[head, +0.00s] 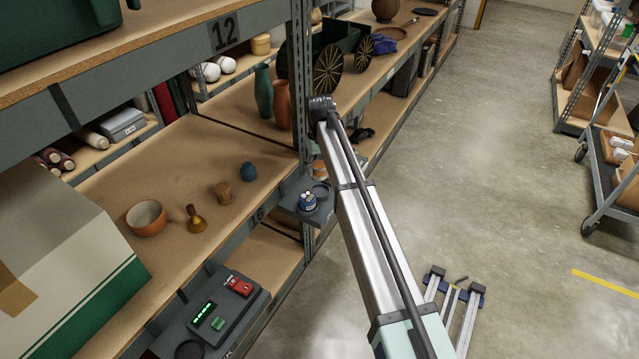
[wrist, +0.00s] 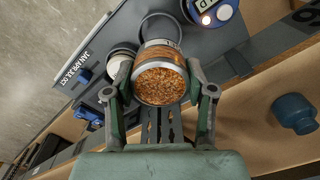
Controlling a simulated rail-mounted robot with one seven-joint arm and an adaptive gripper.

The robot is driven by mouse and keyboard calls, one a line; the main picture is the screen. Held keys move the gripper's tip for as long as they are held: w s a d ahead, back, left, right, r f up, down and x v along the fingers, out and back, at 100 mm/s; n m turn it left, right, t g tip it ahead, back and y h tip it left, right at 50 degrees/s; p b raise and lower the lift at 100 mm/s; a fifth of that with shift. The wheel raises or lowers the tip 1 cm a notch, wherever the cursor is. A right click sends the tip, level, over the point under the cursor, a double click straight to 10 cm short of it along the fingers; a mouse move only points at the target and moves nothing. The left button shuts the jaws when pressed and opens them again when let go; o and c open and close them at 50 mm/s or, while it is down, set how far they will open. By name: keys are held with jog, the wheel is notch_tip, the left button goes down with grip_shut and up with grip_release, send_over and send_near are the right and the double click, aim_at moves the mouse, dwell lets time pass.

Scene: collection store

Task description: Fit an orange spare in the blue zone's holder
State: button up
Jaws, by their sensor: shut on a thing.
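My gripper (wrist: 160,72) is shut on the orange spare (wrist: 160,84), a short round canister with a metal rim and orange granules in its end, seen in the wrist view. A grey bracket (wrist: 98,52) with printed lettering lies beyond it. A round holder (wrist: 161,24) shows partly behind the canister; the gap between them cannot be judged. A white round part (wrist: 117,62) sits beside the left finger. A blue round unit (wrist: 216,10) with a lit lamp is at upper right. In the head view, an orange canister (head: 319,168) shows near the blue unit (head: 308,201); my arm hides the gripper.
A shelf board (head: 150,180) bears an orange-brown bowl (head: 147,218), a brass-coloured bell (head: 196,220), a woven piece (head: 221,192) and a small blue vase (head: 248,171). Tall vases (head: 264,92) and a metal upright (head: 303,150) stand close to my arm. The aisle floor (head: 500,180) is mostly clear.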

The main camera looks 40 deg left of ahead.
jog(key=shift+f, duration=3.6)
jog(key=shift+f, duration=0.25)
jog(key=o, duration=1.2)
jog(key=shift+f, duration=0.1)
